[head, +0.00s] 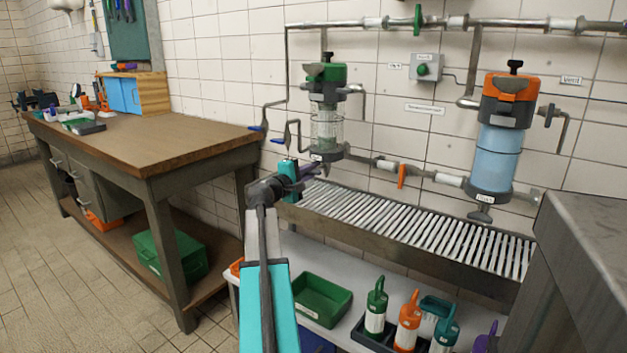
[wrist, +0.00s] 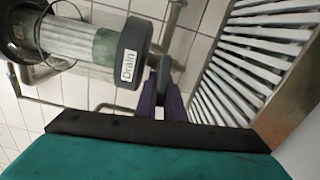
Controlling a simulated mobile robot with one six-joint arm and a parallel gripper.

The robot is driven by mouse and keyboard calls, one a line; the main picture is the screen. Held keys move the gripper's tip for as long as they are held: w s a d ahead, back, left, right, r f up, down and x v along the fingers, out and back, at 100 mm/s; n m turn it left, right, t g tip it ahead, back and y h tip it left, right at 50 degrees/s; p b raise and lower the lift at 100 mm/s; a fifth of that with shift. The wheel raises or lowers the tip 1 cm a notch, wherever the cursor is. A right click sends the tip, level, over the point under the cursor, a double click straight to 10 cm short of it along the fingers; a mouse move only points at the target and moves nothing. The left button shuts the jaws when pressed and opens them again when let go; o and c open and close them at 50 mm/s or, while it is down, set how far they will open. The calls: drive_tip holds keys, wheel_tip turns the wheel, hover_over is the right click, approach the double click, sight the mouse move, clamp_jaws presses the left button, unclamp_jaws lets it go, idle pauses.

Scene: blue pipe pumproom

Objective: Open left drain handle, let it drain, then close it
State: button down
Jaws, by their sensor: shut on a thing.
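The left filter has a green head (head: 325,75), a clear bowl (head: 326,128) and a dark bottom cap, labelled "Drain" in the wrist view (wrist: 122,55). The bowl shows no blue water, only a greenish band near the cap. The left drain handle (wrist: 163,74) is a small dark lever under the cap. My gripper (head: 313,169) reaches up to it from the lower left. Its purple fingers (wrist: 165,103) are shut on the handle in the wrist view. In the head view the gripper and arm mostly hide the handle.
A slatted drain trough (head: 420,225) runs below the filters. The right filter (head: 498,150), with an orange head, holds blue water. An orange valve lever (head: 401,175) sits on the pipe between them. A wooden workbench (head: 150,135) stands left; a metal surface (head: 590,240) is at right.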

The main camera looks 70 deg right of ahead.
drive_tip(key=shift+r+m+b, duration=0.1)
drive_tip(key=shift+m+b, duration=0.55)
drive_tip(key=shift+m, duration=0.25)
drive_tip(key=c, duration=1.9)
unclamp_jaws()
drive_tip(key=shift+r, duration=0.1)
drive_tip(key=shift+o, duration=0.2)
drive_tip(key=shift+n+p, duration=0.5)
drive_tip(key=shift+p, duration=0.1)
